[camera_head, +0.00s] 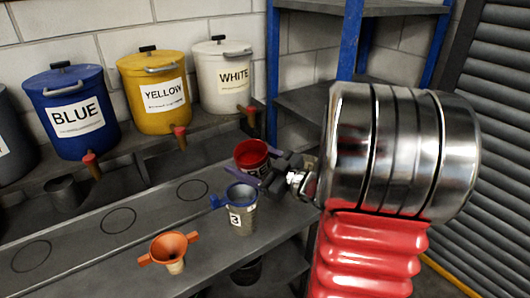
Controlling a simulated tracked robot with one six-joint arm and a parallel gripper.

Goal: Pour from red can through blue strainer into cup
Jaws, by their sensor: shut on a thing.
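The red can (252,155) is open at the top, with red inside it, and stands out behind and slightly above the cup. My gripper (258,178) is shut on the red can, its dark jaws covering the can's lower part. The blue strainer (240,192) sits in the mouth of the grey metal cup (242,219), which is labelled 3 and stands upright on the bench. The can is close to the strainer; I cannot tell whether they touch. No stream of paint is visible.
An orange strainer (171,247) sits at the bench front. Blue (70,110), yellow (155,92) and white (222,75) tanks with taps stand on the rear shelf. Three marked circles on the grey bench (150,214) are empty. A blue-framed rack and shutter are at right.

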